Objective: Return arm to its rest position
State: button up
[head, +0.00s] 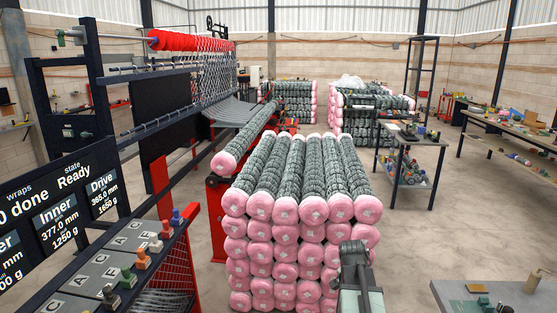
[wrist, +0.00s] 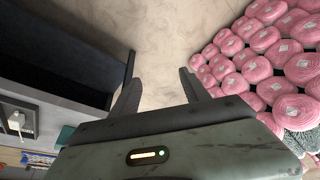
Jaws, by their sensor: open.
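My gripper shows in the wrist view (wrist: 158,90) with its two dark fingers apart and nothing between them. Bare concrete floor lies beyond the fingertips. In the head view my arm's end (head: 357,272) stands at the bottom, in front of the lower right part of the stack of rolls. I cannot make out the fingers clearly there.
A tall stack of pink-ended mesh rolls (head: 285,245) stands close ahead; it is at right in the wrist view (wrist: 288,75). The weaving machine's control panel (head: 60,215) is at left. A grey table (head: 520,295) is at lower right. Floor (head: 415,225) between is clear.

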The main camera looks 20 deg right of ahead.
jog(key=w+a+n+y, duration=0.1)
jog(key=w+a+n, duration=0.2)
jog(key=a, duration=0.8)
jog(key=w+a+n+y, duration=0.1)
jog(key=w+a+n, duration=0.2)
jog(key=a, duration=0.8)
jog(key=s+a+n, duration=0.2)
jog(key=a+n, duration=0.1)
jog(key=a, duration=0.4)
jog(key=s+a+f+n+g+y, duration=0.1)
jog(key=s+a+n, duration=0.2)
jog(key=a, duration=0.4)
jog(key=shift+s+a+f+n+y, duration=0.2)
jog(key=shift+s+n+y, duration=0.1)
jog(key=shift+n, duration=0.5)
jog(key=shift+r, duration=0.1)
jog(key=c, duration=0.3)
jog(key=shift+d, duration=0.1)
jog(key=shift+c, duration=0.4)
